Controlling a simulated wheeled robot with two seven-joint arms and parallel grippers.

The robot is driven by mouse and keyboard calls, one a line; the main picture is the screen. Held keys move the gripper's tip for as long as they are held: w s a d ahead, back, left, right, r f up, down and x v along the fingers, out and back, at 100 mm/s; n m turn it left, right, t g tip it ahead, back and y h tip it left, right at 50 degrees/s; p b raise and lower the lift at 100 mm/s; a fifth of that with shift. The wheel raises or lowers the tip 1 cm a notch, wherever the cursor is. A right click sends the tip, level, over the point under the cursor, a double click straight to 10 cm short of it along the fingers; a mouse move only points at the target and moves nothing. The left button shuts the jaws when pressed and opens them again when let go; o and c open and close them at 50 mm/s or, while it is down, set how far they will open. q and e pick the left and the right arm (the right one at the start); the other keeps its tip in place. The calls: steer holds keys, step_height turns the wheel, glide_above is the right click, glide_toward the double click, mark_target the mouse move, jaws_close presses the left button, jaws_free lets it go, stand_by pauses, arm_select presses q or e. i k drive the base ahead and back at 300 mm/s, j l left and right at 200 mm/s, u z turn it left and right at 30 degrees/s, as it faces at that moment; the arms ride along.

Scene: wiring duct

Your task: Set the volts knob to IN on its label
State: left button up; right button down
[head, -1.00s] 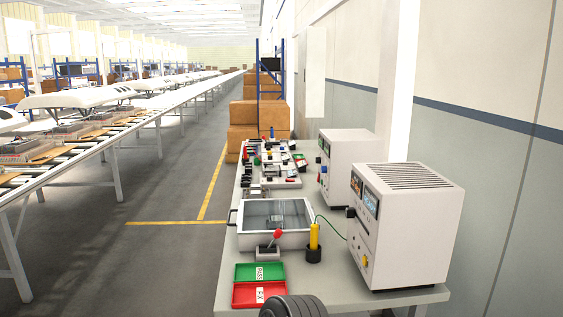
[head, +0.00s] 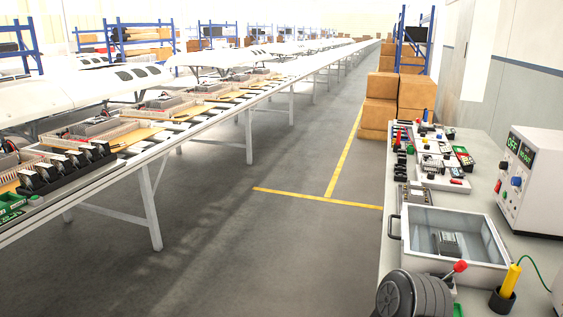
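A white instrument box (head: 540,185) stands at the right edge in the head view, cut off by the frame. Its front has a lit green display (head: 520,150), a blue knob (head: 516,181) and smaller coloured parts. The lettering is too small to tell which knob is the volts knob, where its pointer stands or where IN is. Neither gripper shows.
The grey bench (head: 385,262) carries a metal tray (head: 408,248), a red-tipped lever (head: 459,267), a yellow-handled tool (head: 510,280) in a black holder and several small parts. A long conveyor (head: 200,135) runs at left. The aisle floor between is clear.

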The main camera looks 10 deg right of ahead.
mark_target(503, 164)
steer(key=i, duration=3.95)
steer(key=z, duration=4.35)
